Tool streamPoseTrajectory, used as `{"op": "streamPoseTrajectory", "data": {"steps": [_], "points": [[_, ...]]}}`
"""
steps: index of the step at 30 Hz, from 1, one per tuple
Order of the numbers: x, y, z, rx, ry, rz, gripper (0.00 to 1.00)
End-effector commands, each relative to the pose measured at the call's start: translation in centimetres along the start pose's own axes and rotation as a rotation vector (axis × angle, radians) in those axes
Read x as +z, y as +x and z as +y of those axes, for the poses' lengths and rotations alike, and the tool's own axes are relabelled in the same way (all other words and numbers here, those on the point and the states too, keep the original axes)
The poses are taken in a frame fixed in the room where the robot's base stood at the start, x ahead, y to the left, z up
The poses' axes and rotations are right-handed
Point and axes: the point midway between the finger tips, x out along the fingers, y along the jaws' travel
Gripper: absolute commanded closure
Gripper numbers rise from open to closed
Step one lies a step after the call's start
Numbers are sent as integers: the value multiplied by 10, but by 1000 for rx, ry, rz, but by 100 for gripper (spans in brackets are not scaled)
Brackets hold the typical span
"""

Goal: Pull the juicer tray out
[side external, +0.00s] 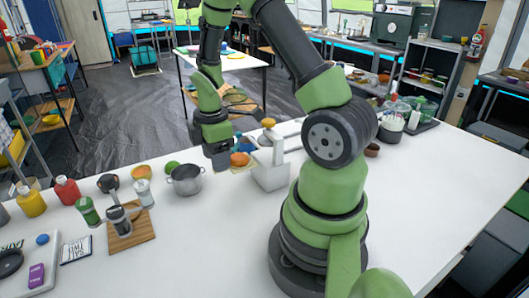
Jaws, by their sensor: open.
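The white juicer (270,174) stands on the white table (200,245), just left of my arm's base. It has a boxy body, an upright post and a yellow-orange knob on top. Its tray cannot be made out clearly; my arm and small items crowd that side. My gripper (222,163) hangs down left of the juicer, near an orange round item (240,159), and looks apart from the juicer body. Its jaws are open, and I see nothing held. The fingertips are small and dark here.
A grey pot (186,180) stands left of my gripper. Several cups, bottles and a wooden board (131,231) fill the table's left side. Bowls and a glass jar (389,128) stand at the back right. The table front is clear.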

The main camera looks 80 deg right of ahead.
Motion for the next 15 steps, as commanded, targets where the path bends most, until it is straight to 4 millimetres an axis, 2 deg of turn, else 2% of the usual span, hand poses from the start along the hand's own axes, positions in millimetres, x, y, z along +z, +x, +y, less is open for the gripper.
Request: {"op": "streamPoseTrajectory", "data": {"steps": [15], "points": [[0,-54,0,3,0,1,51]]}}
